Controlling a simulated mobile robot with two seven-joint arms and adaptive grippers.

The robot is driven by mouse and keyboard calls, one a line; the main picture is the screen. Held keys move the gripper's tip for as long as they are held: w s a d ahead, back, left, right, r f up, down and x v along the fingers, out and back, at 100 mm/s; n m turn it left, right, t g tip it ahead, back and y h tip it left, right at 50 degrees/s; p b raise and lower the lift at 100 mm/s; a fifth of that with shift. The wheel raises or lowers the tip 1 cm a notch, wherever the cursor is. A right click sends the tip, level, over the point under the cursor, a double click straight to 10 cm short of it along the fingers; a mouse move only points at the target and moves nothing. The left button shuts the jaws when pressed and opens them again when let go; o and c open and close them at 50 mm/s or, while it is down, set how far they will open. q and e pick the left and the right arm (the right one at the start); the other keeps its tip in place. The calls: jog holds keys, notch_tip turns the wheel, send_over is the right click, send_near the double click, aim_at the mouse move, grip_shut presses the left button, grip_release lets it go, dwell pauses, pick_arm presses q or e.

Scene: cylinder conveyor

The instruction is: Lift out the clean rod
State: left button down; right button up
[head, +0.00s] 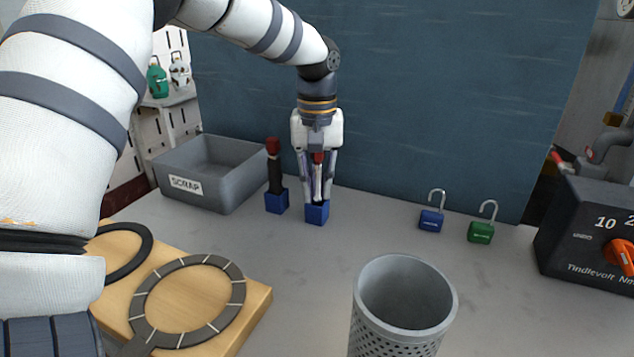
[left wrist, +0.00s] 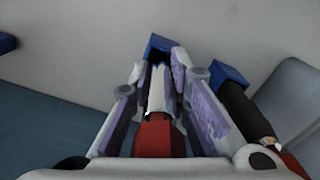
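The clean rod (head: 318,185) is pale and shiny with a red top. It stands upright in a small blue holder (head: 317,213) near the back of the bench. My left gripper (head: 317,196) points straight down over it, a finger on each side. In the left wrist view the rod (left wrist: 157,90) lies between the purple-padded fingers, with narrow gaps on both sides, so the gripper looks open. A dark rod (head: 274,172) with a red top stands in another blue holder (head: 277,202) just left. My right gripper is not in view.
A grey SCRAP bin (head: 230,190) stands behind left. A perforated grey cylinder bin (head: 392,340) is in front. A wooden board with rings (head: 255,312) lies front left. Blue (head: 431,221) and green (head: 481,232) padlocks and a dark dial box (head: 580,255) are right. The bench middle is clear.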

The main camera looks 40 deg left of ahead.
aim_at(318, 160)
pick_arm(q)
jog(key=c, duration=2.2)
grip_release()
grip_shut()
jog(key=shift+r+p, duration=0.45)
jog(key=shift+r, duration=2.3)
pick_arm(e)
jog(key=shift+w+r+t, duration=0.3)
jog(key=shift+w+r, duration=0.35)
pick_arm(q)
jog(key=shift+d, duration=0.1)
